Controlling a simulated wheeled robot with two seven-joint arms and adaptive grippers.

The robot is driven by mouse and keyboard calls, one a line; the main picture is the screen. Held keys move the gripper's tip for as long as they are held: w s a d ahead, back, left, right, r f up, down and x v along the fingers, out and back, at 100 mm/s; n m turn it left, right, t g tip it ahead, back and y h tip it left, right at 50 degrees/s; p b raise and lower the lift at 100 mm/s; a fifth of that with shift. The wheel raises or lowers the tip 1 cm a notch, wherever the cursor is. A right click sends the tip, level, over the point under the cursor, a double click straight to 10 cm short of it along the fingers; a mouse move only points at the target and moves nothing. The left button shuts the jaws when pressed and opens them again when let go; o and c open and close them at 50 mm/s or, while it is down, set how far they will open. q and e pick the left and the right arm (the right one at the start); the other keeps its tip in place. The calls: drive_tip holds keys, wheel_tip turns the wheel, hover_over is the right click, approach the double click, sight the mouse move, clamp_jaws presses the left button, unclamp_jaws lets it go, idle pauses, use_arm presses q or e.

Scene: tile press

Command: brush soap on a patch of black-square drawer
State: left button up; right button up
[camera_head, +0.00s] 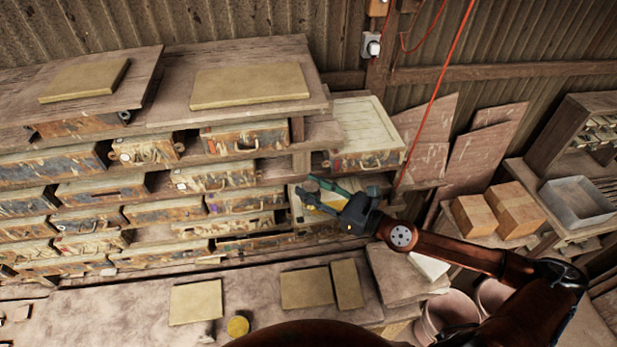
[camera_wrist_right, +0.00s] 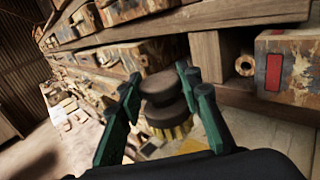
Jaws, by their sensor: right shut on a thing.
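My right gripper (camera_head: 322,194) is shut on a brush in front of the right end of the drawer rack. The brush (camera_wrist_right: 163,90) has a dark brown rounded handle and yellow bristles; it sits between the green fingers in the right wrist view. In the head view the gripper partly covers a pale drawer (camera_head: 300,208) behind it. Several worn drawers fill the rack, some with small coloured marks. I cannot make out a black square on any of them. My left gripper is not in view.
A pulled-out drawer (camera_head: 368,130) with a red mark is above the gripper. Yellowish slabs (camera_head: 306,287) and a round yellow item (camera_head: 238,326) are on the bench below. Wooden blocks (camera_head: 514,208) and a grey tub (camera_head: 577,202) stand at right. A red cord (camera_head: 436,90) hangs nearby.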

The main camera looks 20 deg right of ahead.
drive_tip(key=shift+r, duration=1.95)
drive_tip(key=shift+d+f, duration=0.1)
